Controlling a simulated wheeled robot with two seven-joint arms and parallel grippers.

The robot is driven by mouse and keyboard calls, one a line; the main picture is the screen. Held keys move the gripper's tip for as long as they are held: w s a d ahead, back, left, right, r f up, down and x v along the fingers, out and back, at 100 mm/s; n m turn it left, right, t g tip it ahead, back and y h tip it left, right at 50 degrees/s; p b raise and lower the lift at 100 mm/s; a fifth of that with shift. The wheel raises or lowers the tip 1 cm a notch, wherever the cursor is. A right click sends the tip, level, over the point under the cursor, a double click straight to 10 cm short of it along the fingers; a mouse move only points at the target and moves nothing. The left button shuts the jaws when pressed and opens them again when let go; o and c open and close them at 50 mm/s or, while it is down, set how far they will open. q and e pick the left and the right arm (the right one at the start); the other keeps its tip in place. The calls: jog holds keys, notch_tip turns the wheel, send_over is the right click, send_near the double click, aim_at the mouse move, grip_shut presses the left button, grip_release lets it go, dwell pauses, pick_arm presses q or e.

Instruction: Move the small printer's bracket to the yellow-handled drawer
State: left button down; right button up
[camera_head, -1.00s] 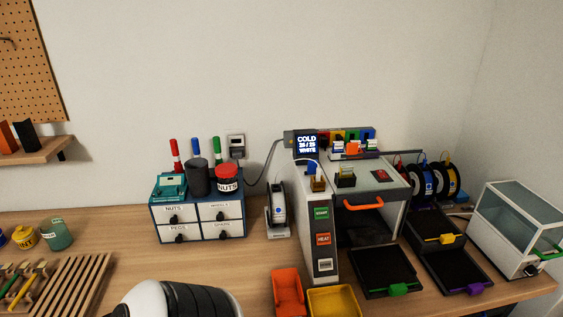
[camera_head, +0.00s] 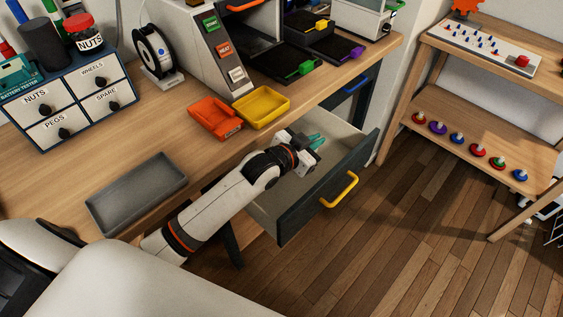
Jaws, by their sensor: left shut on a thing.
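The yellow-handled drawer (camera_head: 277,224) is pulled open below the table's front edge. It has a dark front, a pale inside and a yellow handle (camera_head: 340,189). My left gripper (camera_head: 312,150) reaches in from the left and is over the open drawer. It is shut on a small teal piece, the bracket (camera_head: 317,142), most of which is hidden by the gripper. I cannot tell whether the bracket touches the drawer floor. My right gripper is not in view.
An orange tray (camera_head: 215,121), a yellow tray (camera_head: 262,104) and a grey tray (camera_head: 137,193) lie near the table's front edge. A blue-handled drawer (camera_head: 352,88) is farther right. A wooden shelf (camera_head: 487,145) stands to the right, with clear floor between.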

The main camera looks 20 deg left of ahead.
pick_arm(q)
notch_tip(320, 180, down, 5)
jog(key=shift+s+a+r, duration=0.1)
jog(key=shift+r, duration=0.1)
jog(key=shift+f+b, duration=0.35)
jog(key=shift+f, duration=2)
